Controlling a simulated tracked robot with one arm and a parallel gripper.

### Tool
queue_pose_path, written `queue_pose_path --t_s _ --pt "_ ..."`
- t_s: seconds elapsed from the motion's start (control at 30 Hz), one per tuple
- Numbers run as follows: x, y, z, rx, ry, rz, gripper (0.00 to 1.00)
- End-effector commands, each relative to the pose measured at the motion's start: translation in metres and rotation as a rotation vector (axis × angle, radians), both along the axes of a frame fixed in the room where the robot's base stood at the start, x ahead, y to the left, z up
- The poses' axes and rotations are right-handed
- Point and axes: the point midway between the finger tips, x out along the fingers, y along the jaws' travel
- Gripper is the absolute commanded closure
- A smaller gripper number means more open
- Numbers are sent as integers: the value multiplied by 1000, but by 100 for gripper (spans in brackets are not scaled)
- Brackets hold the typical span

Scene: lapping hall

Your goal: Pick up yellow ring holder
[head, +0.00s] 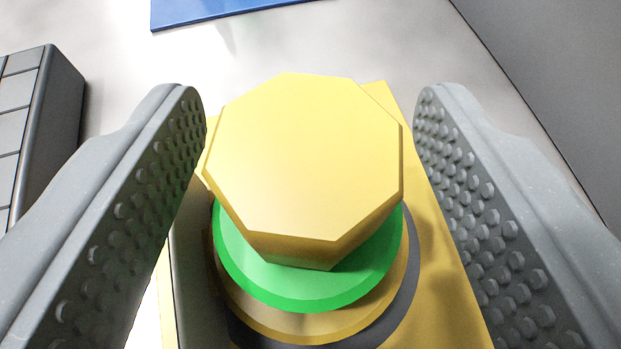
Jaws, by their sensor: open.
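The yellow ring holder shows as a yellow eight-sided top (305,160) in the middle of the head view. Below the top are a green ring (290,287), then a tan ring and a dark grey ring. A yellow base (450,290) lies under the stack. My gripper (310,105) is open, with one studded finger on each side of the yellow top. The left finger's tip is very close to the top's left edge; I cannot tell whether it touches. A narrow gap shows at the right finger. The lower part of the base is cut off by the frame.
A grey block with a panelled face (40,125) stands at the left. A blue flat piece (215,8) lies at the top edge. A dark grey surface (560,70) rises at the right. The pale floor (120,60) behind the holder is clear.

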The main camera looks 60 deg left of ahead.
Motion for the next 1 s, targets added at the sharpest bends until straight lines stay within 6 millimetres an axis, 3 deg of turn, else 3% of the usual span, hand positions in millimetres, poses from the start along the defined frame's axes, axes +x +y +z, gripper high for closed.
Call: queue_pose_path --t_s 0.17,0.37,0.73,1.0 --pt "0 0 0 0 0 0 45" --pt "0 0 0 0 0 0 100" --pt "0 0 2 0 0 -1 100" --pt "1 -1 19 -1 -2 -1 100"
